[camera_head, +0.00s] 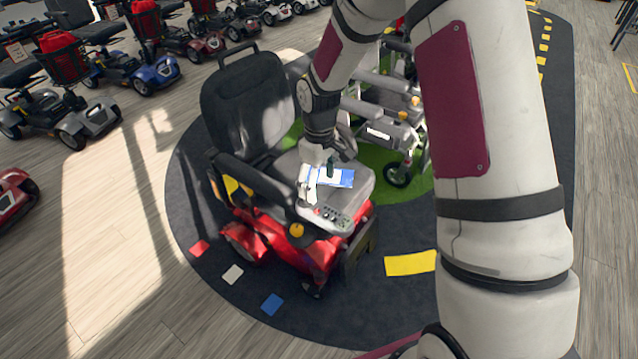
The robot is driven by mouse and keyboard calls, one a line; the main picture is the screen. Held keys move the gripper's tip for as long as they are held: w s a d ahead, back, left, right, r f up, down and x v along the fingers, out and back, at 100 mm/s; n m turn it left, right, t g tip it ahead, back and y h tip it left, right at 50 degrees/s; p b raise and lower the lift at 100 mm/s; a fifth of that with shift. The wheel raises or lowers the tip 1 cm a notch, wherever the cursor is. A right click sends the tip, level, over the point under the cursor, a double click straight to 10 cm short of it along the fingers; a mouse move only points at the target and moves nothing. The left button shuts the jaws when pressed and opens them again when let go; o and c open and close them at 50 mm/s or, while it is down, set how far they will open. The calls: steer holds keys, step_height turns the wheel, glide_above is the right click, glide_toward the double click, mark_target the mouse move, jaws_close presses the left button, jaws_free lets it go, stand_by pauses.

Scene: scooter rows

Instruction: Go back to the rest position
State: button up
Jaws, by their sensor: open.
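My gripper (322,182) is at the seat of a red power chair (278,245), its fingers pointing down. It is open. A blue and white card or leaflet (342,178) lies on the grey seat right at the fingertips. I cannot tell whether the fingers touch it. My white arm reaches in from the right side of the picture and covers part of the scene behind.
A control panel (328,218) on the chair's armrest is close to my gripper. A grey wheeled chair (385,128) stands behind, partly hidden by my arm. Rows of scooters (70,120) stand at the left. Wooden floor (110,290) at lower left is clear.

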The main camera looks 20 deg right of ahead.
steer(key=s+r+m+t+p, duration=0.1)
steer(key=s+r, duration=0.3)
steer(key=r, duration=0.3)
steer(key=s+d+r+m+p, duration=0.1)
steer(key=s+r, duration=0.2)
steer(key=r, duration=0.4)
steer(key=s+r+m+t, duration=0.1)
steer(key=s+r, duration=0.3)
steer(key=r, duration=0.3)
steer(key=s+r+m+t+p, duration=0.1)
steer(key=s+r, duration=0.4)
steer(key=s, duration=0.5)
steer(key=s+r+m+t+p, duration=0.1)
steer(key=s+r+m, duration=0.2)
steer(key=s, duration=0.8)
steer(key=shift+a+r+p, duration=0.35)
steer(key=shift+r+p, duration=0.05)
steer(key=shift+r, duration=0.55)
